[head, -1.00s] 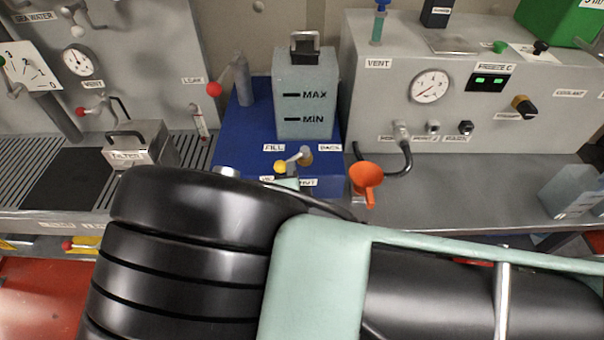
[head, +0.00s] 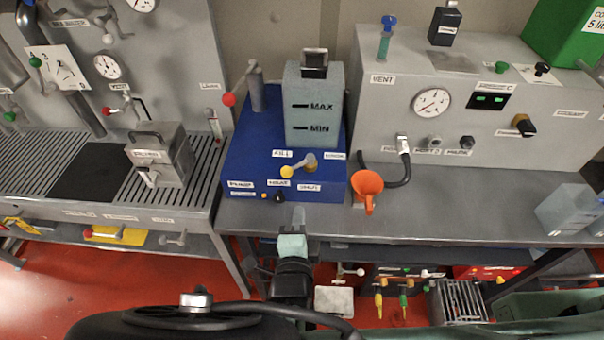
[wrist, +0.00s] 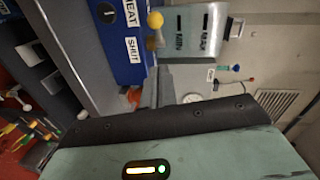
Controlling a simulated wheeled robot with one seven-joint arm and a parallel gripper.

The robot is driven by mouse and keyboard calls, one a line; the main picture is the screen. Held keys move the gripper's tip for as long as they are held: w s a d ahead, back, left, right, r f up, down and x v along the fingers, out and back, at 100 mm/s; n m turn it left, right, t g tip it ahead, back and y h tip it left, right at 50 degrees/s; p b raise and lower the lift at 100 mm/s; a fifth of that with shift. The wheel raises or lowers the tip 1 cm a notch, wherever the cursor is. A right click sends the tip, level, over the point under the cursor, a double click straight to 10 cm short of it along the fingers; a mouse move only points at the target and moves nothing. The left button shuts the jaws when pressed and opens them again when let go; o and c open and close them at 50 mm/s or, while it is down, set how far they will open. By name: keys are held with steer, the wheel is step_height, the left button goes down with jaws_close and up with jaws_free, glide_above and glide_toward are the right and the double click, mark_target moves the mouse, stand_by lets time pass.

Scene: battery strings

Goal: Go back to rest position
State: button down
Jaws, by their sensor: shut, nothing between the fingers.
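My gripper (head: 298,216) shows in the head view in front of the bench, just below the front edge of the blue unit (head: 240,168). Its fingers are shut and empty. In the wrist view the closed fingers (wrist: 158,88) point toward the blue unit (wrist: 128,12) and the grey tank (wrist: 205,22). My gripper appears apart from both. My dark arm covers the bottom of the head view.
A grey panel with a round gauge (head: 432,102) is at the right. A grey filter box (head: 160,155) sits on the slotted grate at the left. Red floor shows below the bench.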

steer(key=w+d+r+m+g+h, duration=0.1)
steer(key=d+r+m+g+h, duration=0.2)
steer(key=d+m, duration=0.45)
steer(key=w+d+r+m+g+h, duration=0.1)
steer(key=d+r+m+g+h, duration=0.15)
steer(key=d+m+g, duration=0.55)
steer(key=w+d+r+m+g+h, duration=0.1)
steer(key=d+r+m+g+h, duration=0.15)
steer(key=d+m, duration=0.55)
steer(key=s+d+r+m+y, duration=0.1)
steer(key=d+r+m+y, duration=0.4)
steer(key=m, duration=1.1)
steer(key=s+d+r+m+y, duration=0.1)
steer(key=d+r+m+y, duration=0.55)
steer(key=m, duration=0.95)
steer(key=s+a+f+n+g+h+b, duration=0.1)
steer(key=s+a+f+n+b, duration=0.3)
steer(key=a, duration=0.5)
steer(key=s+a+f+n+g+h+b, duration=0.1)
steer(key=s+a+f+n+b, duration=0.3)
steer(key=s+a+b, duration=0.4)
steer(key=shift+s+a+f+g+b, duration=0.4)
steer(key=shift+s+a+f, duration=0.35)
steer(key=shift+a, duration=0.45)
